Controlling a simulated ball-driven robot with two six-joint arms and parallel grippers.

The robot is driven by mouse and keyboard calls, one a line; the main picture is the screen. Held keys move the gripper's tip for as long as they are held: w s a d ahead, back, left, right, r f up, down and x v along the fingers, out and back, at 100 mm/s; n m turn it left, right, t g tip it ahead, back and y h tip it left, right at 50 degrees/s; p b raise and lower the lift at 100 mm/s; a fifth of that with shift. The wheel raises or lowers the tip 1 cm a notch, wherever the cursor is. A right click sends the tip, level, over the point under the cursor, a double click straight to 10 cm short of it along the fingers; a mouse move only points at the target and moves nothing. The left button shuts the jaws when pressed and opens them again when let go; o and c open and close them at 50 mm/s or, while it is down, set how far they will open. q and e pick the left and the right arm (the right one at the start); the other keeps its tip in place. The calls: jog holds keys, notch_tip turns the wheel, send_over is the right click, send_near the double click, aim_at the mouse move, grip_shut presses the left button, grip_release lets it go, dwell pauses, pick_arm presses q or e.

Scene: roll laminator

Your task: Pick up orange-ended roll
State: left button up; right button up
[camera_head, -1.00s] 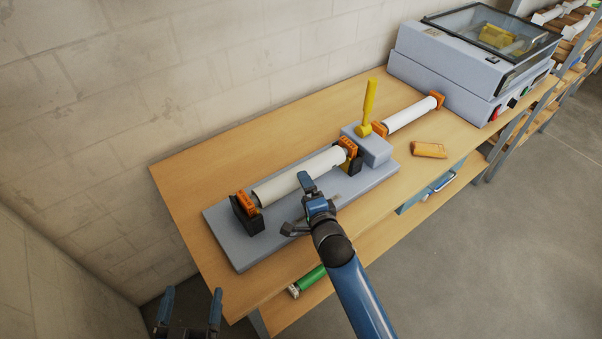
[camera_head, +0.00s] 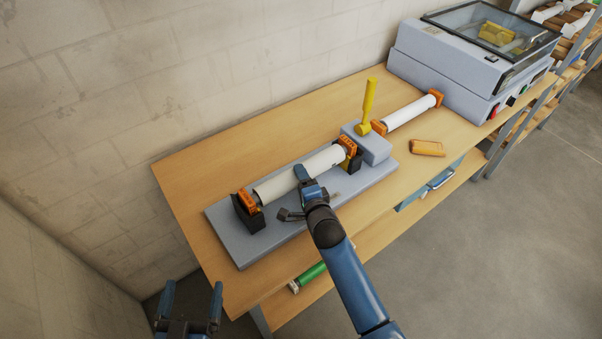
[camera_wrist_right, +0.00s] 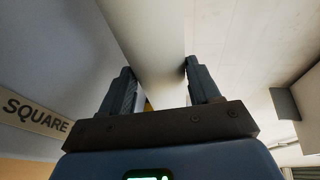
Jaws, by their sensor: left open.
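A white roll with orange ends (camera_head: 283,182) rests across two dark cradles on a grey base plate (camera_head: 285,232). A second white roll with orange ends (camera_head: 409,113) lies further right, beside the grey machine. My right gripper (camera_head: 295,195) is at the near side of the first roll, its fingers spread. In the right wrist view a white roll (camera_wrist_right: 150,45) runs between the two separated fingers (camera_wrist_right: 162,85); whether they touch it cannot be told. My left gripper (camera_head: 190,300) is open and empty off the table's front left.
A yellow-handled tool (camera_head: 369,105) stands on a grey block (camera_head: 374,148). An orange-brown block (camera_head: 427,147) lies near the table edge. A grey laminator (camera_head: 455,70) stands at the right. A green roll (camera_head: 311,273) is on the lower shelf. The table's left end is clear.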

grip_shut()
jog(key=shift+r, duration=0.15)
jog(key=shift+r, duration=0.1)
